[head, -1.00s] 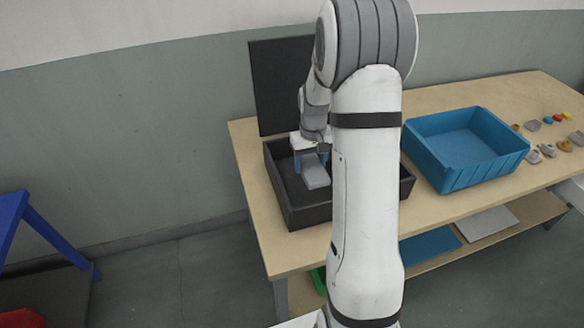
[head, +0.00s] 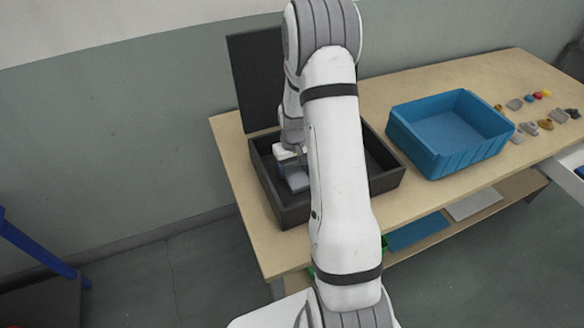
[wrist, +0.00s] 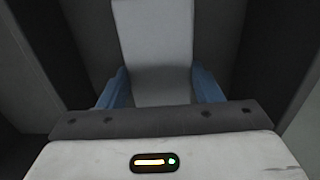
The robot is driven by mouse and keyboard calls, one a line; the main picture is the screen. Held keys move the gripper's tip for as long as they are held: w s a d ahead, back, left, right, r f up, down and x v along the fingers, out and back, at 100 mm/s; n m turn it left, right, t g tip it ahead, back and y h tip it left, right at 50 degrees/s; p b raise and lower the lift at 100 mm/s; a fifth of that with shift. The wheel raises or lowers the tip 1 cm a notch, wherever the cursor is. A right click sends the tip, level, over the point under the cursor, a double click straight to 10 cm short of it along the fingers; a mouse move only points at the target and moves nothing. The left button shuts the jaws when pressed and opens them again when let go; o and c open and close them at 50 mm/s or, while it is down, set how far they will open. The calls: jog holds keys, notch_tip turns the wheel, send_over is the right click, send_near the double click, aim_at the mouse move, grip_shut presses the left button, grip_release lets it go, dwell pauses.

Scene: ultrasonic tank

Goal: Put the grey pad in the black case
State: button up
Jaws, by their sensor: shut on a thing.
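The black case (head: 274,205) stands open on the table, its dark lid (head: 256,80) upright at the back. My gripper (head: 283,170) is down inside the left part of the case in the head view. It is shut on the grey pad (head: 297,180), whose end shows below the fingers. In the wrist view the blue fingers of my gripper (wrist: 160,88) press on both sides of the pad (wrist: 155,40). Dark case walls show on both sides. I cannot tell whether the pad touches the case floor. My arm hides the middle of the case.
A blue bin (head: 436,162) stands right of the case on the wooden table (head: 390,88). Several small grey, yellow, red and blue items lie at the table's right end. A lower shelf (head: 500,190) holds a blue and a white sheet.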

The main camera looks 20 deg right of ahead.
aim_at(293, 170)
jog(key=shift+f, duration=0.3)
jog(key=shift+f, duration=0.1)
jog(key=o, duration=0.5)
jog(key=shift+f, duration=0.1)
jog(key=o, duration=0.4)
jog(key=shift+o, duration=0.2)
notch_tip(293, 170, up, 12)
jog(key=r+b, duration=0.1)
jog(key=b, duration=0.1)
jog(key=s+a+r+t, duration=0.1)
jog(key=s+a+r, duration=0.5)
jog(key=s+r, duration=0.35)
jog(key=s+a+r+t, duration=0.1)
jog(key=s+a+r, duration=0.1)
jog(key=s, duration=0.5)
jog(key=s+a+r+t, duration=0.1)
jog(key=s+a+r, duration=0.1)
jog(key=s, duration=0.5)
jog(key=shift+a, duration=0.65)
